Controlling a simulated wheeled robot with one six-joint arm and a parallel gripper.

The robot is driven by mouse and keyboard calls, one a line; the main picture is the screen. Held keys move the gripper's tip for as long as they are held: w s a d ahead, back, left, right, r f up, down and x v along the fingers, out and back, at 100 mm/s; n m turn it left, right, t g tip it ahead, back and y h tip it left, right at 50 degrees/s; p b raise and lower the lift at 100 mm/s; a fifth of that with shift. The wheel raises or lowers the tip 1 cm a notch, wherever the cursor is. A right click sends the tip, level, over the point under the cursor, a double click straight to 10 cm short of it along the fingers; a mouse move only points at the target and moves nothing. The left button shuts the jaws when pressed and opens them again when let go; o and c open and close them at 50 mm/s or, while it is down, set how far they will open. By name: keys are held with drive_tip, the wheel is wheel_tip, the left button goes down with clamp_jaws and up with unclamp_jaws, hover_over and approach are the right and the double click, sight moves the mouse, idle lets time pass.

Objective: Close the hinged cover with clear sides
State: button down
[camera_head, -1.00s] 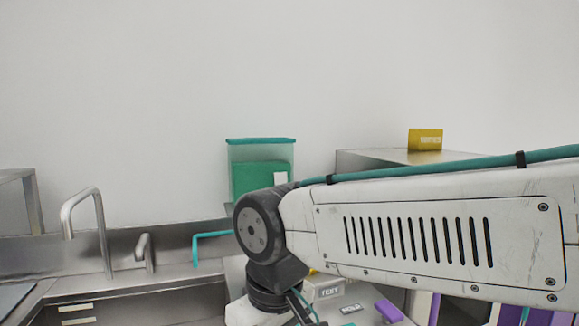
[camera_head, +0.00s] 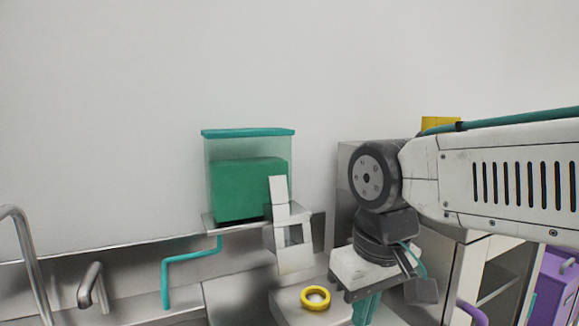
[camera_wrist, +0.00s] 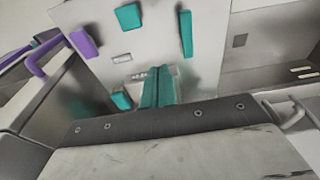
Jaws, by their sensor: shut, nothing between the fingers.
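A clear-sided box-shaped cover with a teal top (camera_head: 248,133) stands at the back, left of my arm in the head view. A green block (camera_head: 240,190) shows through its clear walls. A white jointed piece (camera_head: 294,255) hangs at its front right corner. I cannot tell where its hinge is or how far it stands open. My gripper (camera_head: 366,310) points down, right of the cover and apart from it, with its teal fingers together and empty. The fingers also show in the wrist view (camera_wrist: 158,88). The cover cannot be made out in the wrist view.
A yellow ring (camera_head: 315,298) lies on the pale surface left of my gripper. A teal bent tube (camera_head: 190,256) is below the cover. Metal taps stand at left (camera_head: 93,288). A purple box (camera_head: 553,285) is at far right. Teal blocks (camera_wrist: 128,17) and a purple handle (camera_wrist: 84,42) show in the wrist view.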

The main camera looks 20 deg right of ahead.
drive_tip(key=w+r+t, duration=0.2)
drive_tip(key=w+r, duration=0.9)
drive_tip(key=w, duration=0.5)
drive_tip(key=w+r+t, duration=0.1)
drive_tip(key=w+r, duration=1)
drive_tip(key=w, duration=0.4)
drive_tip(key=x, duration=0.9)
drive_tip(key=shift+w+a+f, duration=0.15)
drive_tip(key=shift+w+a, duration=0.1)
drive_tip(key=shift+a, duration=0.15)
